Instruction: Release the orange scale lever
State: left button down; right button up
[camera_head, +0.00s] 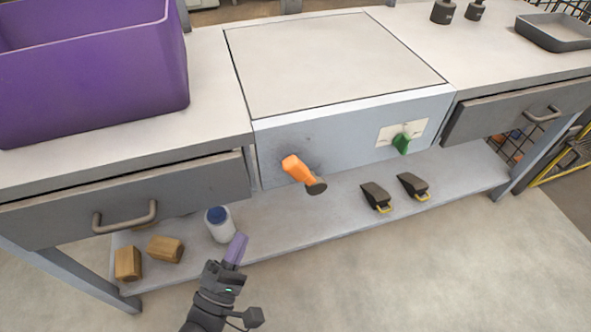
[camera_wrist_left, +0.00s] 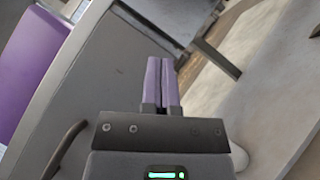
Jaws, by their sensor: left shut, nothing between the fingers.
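The orange scale lever (camera_head: 298,168) sticks out from the front face of the pale scale box (camera_head: 335,65) set in the bench. It has a dark round end at its lower right. My left gripper (camera_head: 237,248) is below and to the left of the lever, apart from it. Its purple fingers are together and empty, as the left wrist view (camera_wrist_left: 161,80) also shows. The lever cannot be made out in the left wrist view. My right gripper is not in view.
A green switch (camera_head: 401,143) is on the box's right front. Drawers (camera_head: 125,200) (camera_head: 520,110) flank the box. A purple bin (camera_head: 90,75) stands on the left benchtop. The lower shelf (camera_head: 300,222) holds a white bottle (camera_head: 220,226), wooden blocks (camera_head: 165,249) and two dark scoops (camera_head: 376,196).

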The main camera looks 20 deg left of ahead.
aim_at(304, 177)
pick_arm(q)
jog(key=x, duration=0.4)
jog(key=d+b+x, duration=0.1)
jog(key=x, duration=0.3)
jog(key=d+r+b+x, duration=0.1)
jog(key=x, duration=0.3)
jog(key=shift+d+r, duration=0.2)
jog(key=shift+d, duration=0.1)
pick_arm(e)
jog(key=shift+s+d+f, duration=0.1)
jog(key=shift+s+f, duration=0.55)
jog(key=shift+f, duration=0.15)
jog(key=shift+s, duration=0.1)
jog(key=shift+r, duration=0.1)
